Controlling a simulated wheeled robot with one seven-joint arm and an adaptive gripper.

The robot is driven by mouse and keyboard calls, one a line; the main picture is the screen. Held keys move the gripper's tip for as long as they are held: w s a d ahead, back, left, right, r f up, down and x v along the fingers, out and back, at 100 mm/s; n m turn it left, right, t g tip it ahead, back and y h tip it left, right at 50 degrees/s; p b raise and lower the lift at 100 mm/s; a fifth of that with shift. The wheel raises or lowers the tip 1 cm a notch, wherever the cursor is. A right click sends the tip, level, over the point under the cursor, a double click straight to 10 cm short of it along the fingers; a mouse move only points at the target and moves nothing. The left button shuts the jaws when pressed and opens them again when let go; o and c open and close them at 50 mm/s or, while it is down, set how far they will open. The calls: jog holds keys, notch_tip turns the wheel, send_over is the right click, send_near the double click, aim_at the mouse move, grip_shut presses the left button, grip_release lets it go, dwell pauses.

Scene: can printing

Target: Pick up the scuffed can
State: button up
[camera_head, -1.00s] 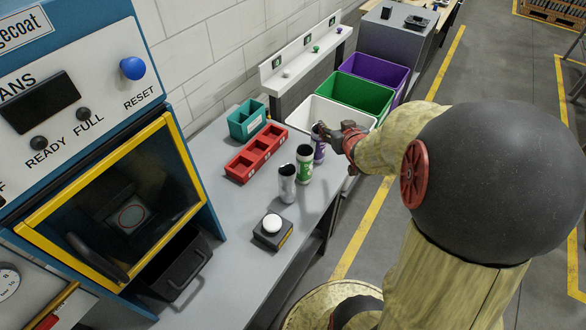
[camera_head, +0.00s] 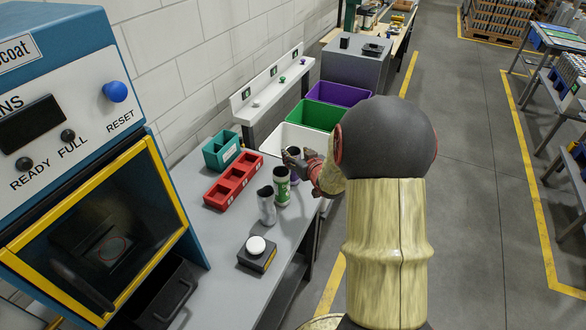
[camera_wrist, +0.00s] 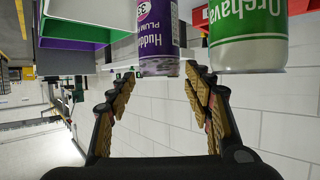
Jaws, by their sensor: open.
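A purple can (camera_head: 294,151) stands at the far end of the row of cans on the grey bench. In the wrist view this purple can (camera_wrist: 158,35) has a speckled, worn-looking band along one end. My gripper (camera_wrist: 160,73) is open, with the can lined up between its fingertips and not clasped. In the head view my gripper (camera_head: 297,160) partly hides the can. A green and white can (camera_head: 282,186) stands beside it, and also shows in the wrist view (camera_wrist: 248,35). A plain silver can (camera_head: 266,206) stands nearer.
A red compartment tray (camera_head: 232,182) and a teal holder (camera_head: 221,150) lie left of the cans. White (camera_head: 300,135), green (camera_head: 318,113) and purple (camera_head: 340,94) bins stand beyond. The blue and yellow machine (camera_head: 95,235) is at left.

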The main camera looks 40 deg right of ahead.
aim_at(294, 152)
jog(key=x, duration=0.4)
jog(key=shift+c, duration=0.9)
jog(key=c, duration=0.3)
jog(key=shift+c, duration=0.2)
